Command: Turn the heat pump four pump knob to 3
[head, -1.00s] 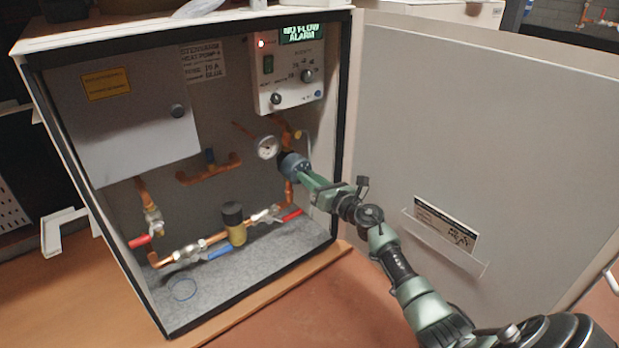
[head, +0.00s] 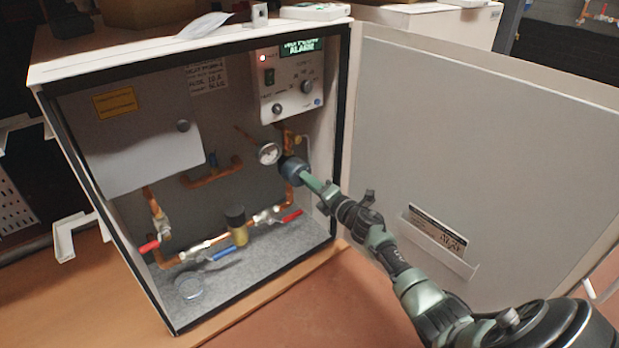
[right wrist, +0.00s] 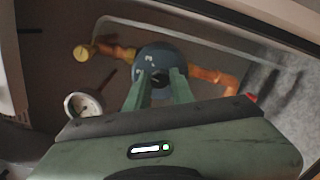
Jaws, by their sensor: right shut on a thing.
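The open white heat pump cabinet (head: 190,62) stands in front of me. Its round blue-grey pump (head: 293,171) sits on the copper pipe at the right inside. In the right wrist view the pump (right wrist: 178,60) faces me, with a small dark knob (right wrist: 157,79) at its centre. My right gripper (head: 306,178) reaches in from the right. In the wrist view its green fingers (right wrist: 158,84) are closed in on the knob and hold it. The knob's numbers are too small to read. My left gripper is not in view.
A pressure gauge (head: 268,153) sits just left of the pump. The control panel (head: 290,85) above has a lit red light and an alarm display (head: 302,47). Red-handled (head: 292,215) and blue-handled (head: 223,254) valves lie below. The open door (head: 470,130) stands right of my arm.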

